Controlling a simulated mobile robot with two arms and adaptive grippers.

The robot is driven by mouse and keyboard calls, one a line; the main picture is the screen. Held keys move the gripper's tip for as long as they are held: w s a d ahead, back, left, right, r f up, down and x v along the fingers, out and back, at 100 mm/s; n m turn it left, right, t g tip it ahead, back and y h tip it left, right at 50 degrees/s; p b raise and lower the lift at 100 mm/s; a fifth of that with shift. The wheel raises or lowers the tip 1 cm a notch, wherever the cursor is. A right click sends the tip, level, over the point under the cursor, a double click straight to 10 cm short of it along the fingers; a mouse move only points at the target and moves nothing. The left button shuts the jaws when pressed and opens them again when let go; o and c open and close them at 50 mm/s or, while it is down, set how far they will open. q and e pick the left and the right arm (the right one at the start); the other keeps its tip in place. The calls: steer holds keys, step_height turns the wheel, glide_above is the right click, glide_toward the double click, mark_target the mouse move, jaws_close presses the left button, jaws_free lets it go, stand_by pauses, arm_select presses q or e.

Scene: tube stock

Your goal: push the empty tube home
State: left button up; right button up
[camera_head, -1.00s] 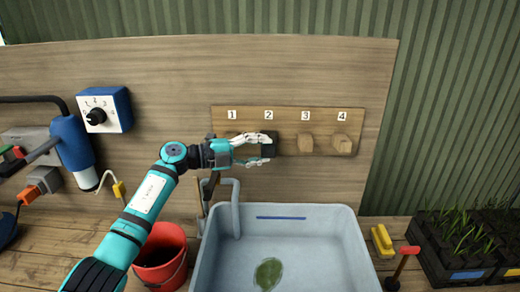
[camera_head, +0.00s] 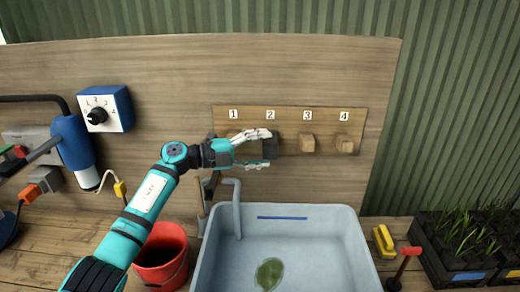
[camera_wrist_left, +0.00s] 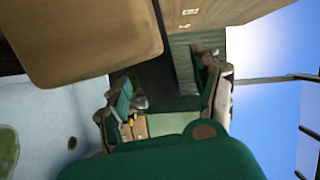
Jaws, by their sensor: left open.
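A dark, squarish tube (camera_head: 270,148) is at the peg under number 2 on the wooden rack (camera_head: 356,117). Its near end faces me, and the peg behind it is hidden. My left gripper (camera_head: 268,150) is open around it, one finger above and one below. I cannot tell whether a finger touches the tube. In the left wrist view the two fingers (camera_wrist_left: 165,95) are spread, with a dark shape between them that may be the tube. My right gripper is not in view.
Bare wooden pegs stand under number 3 (camera_head: 306,144) and number 4 (camera_head: 345,144). Below is a grey tub (camera_head: 330,262) with a green patch inside. A red bucket (camera_head: 162,270) stands left of it. A blue dial box (camera_head: 122,105) is on the board.

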arm_select(q)
steer(key=v, duration=1.2)
steer(key=shift+w, duration=0.1)
